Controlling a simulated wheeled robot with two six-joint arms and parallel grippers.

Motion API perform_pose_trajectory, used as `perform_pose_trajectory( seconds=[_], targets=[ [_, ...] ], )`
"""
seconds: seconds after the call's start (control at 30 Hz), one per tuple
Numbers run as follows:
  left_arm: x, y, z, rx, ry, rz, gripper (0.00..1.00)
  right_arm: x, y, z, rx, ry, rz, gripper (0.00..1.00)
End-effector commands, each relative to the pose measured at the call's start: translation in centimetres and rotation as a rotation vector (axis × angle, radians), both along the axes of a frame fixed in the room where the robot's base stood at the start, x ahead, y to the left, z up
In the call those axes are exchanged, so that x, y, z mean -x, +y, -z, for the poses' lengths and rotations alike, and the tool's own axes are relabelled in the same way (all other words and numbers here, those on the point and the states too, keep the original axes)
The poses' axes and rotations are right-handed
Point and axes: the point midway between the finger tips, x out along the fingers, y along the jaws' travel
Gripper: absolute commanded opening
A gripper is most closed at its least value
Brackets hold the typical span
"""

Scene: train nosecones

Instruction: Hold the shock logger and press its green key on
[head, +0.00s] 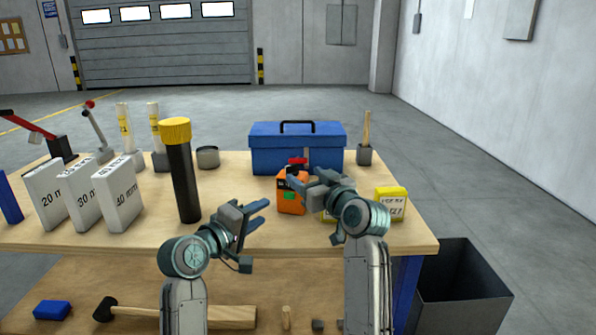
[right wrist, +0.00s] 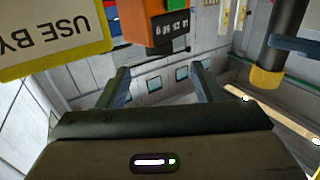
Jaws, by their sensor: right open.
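The orange shock logger (head: 288,199) stands on the bench in front of the blue toolbox, with its green key (head: 289,196) on the near face. In the right wrist view the logger (right wrist: 143,18) is at the top, with a dark number display and part of the green key (right wrist: 176,4). My right gripper (head: 308,182) is open just right of the logger, partly hiding it; its fingers (right wrist: 160,80) hold nothing. My left gripper (head: 260,214) is open and empty, left of and nearer than the logger.
A yellow-and-white label box (head: 391,205) stands at right; one fills the wrist view's corner (right wrist: 50,35). A black tube with yellow cap (head: 184,175) and white boxes (head: 118,195) stand left. The blue toolbox (head: 270,155) is behind. A dark bin (head: 462,290) is right of the bench.

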Motion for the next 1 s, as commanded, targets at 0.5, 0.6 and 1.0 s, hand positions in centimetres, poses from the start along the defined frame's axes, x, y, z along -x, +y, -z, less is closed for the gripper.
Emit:
perform_pose_trajectory(
  seconds=[0.5, 0.6, 1.0],
  targets=[
    [0.0, 0.0, 0.0, 0.000, 0.000, 0.000, 0.36, -6.3, 3.5, 0.0, 0.002, 0.000, 0.001, 0.60],
    [0.0, 0.0, 0.0, 0.000, 0.000, 0.000, 0.36, -6.5, 3.6, 0.0, 0.002, 0.000, 0.001, 0.60],
    [0.0, 0.0, 0.0, 0.000, 0.000, 0.000, 0.36, -6.5, 3.6, 0.0, 0.002, 0.000, 0.001, 0.29]
  ],
)
